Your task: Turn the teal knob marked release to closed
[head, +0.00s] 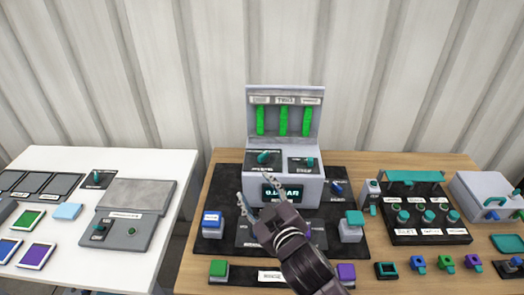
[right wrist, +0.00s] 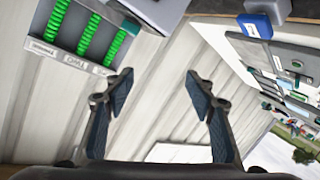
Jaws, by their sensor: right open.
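A grey machine (head: 283,92) stands at the middle of the wooden table. Its sloped top carries two teal knobs on dark plates, a left knob (head: 264,157) and a right knob (head: 309,163). Their small labels are too blurred to read, so I cannot tell which is marked release. My right gripper (head: 257,193) is open and empty in front of the machine, near its display, with the fingers below the left knob in the picture. In the right wrist view the open fingers (right wrist: 158,80) have only wall between them; no knob on the machine shows there. My left gripper is not in view.
A panel with several teal knobs (head: 404,216) stands to the right. A white table (head: 60,160) with panels is at left, across a gap.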

